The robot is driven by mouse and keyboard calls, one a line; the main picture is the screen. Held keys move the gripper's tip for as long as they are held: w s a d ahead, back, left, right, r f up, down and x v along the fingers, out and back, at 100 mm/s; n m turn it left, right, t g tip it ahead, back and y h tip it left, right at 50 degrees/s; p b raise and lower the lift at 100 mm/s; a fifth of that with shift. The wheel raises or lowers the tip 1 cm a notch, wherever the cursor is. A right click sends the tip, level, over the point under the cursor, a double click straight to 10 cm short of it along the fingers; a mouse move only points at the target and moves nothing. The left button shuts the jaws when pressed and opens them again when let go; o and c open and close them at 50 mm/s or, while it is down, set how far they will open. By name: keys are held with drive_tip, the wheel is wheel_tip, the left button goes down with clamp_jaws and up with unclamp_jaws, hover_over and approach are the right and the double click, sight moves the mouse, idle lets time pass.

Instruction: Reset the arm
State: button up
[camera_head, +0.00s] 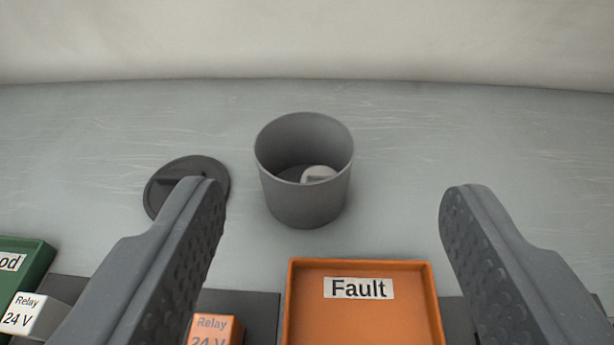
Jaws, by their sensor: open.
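My gripper (330,225) is in the foreground with its two dark grey fingers spread wide apart. It is open and nothing is between the fingers. The fingers frame a grey cup-shaped container (305,205) that stands upright on the grey surface beyond them. A small whitish round object (319,174) lies inside the container. The rest of my arm is out of view.
A dark round lid (168,180) lies left of the container, partly behind the left finger. An orange tray (360,315) labelled "Fault" is at front centre. An orange relay (215,330), a white relay (32,315) and a green tray (28,260) are front left. The back surface is clear.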

wheel_tip(320, 180, up, 14)
drive_tip(key=w+f+h, duration=0.1)
drive_tip(key=s+a+r, duration=0.3)
drive_tip(key=a+r, duration=0.1)
drive_tip(key=r, duration=0.5)
drive_tip(key=s+a+r, duration=0.4)
drive_tip(key=a+r, duration=0.1)
drive_tip(key=r, duration=0.4)
drive_tip(key=s+a+r+y, duration=0.1)
drive_tip(key=s+a+r, duration=0.3)
drive_tip(key=r, duration=0.6)
drive_tip(key=shift+a+t, duration=0.4)
drive_tip(key=shift+a, duration=0.3)
